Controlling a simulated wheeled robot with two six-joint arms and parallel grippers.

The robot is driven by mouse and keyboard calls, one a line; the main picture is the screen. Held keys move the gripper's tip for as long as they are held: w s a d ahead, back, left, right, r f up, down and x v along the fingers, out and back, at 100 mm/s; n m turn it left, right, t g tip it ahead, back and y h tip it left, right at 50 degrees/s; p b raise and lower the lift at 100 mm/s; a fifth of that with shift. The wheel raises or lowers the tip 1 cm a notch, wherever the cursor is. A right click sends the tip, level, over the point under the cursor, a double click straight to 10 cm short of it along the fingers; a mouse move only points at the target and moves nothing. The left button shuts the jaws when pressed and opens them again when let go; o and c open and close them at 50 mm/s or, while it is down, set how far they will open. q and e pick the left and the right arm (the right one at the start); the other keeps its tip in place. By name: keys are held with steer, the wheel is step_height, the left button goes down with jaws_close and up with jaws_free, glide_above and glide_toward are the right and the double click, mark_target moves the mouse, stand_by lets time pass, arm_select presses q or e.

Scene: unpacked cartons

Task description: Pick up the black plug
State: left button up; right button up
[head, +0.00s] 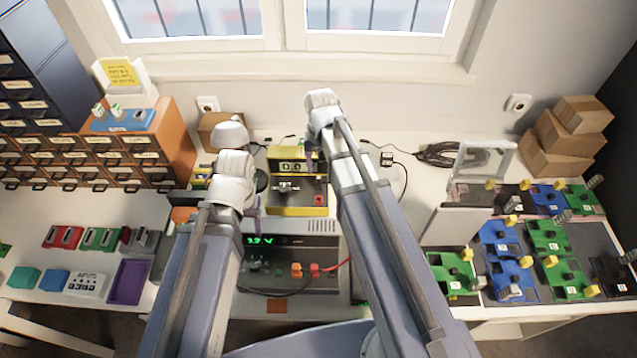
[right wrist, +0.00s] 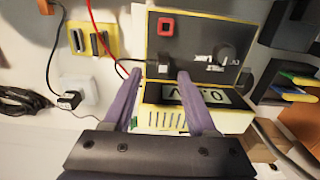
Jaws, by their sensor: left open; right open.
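A small black plug (head: 387,158) with a thin cable lies on the back of the white bench, right of my right arm. In the right wrist view, a black plug (right wrist: 70,100) sits at a white socket block at the left; I cannot tell how far it is inserted. My right gripper (head: 308,160) is open above the yellow-framed device (head: 297,209). In its wrist view, the purple fingers (right wrist: 160,78) are apart with nothing held between them, and the plug is left of them. My left gripper (head: 257,215) is mostly hidden by its arm, near the device's left side.
A power supply (head: 290,241) with a green display stands in front of the device. A coiled black cable (head: 438,154) lies at the back right. Coloured modules fill the right side, orange drawers (head: 174,150) the left. Cardboard boxes (head: 570,135) are stacked in the far right corner.

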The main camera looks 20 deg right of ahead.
mark_target(319, 177)
steer(key=shift+w+a+f+b, duration=0.1)
steer(key=shift+f+b, duration=1.2)
steer(key=shift+f, duration=0.05)
steer(key=shift+a+f+b, duration=0.1)
steer(key=shift+f+b, duration=1.2)
steer(key=shift+r, duration=0.1)
steer(key=shift+c, duration=0.4)
jaws_close()
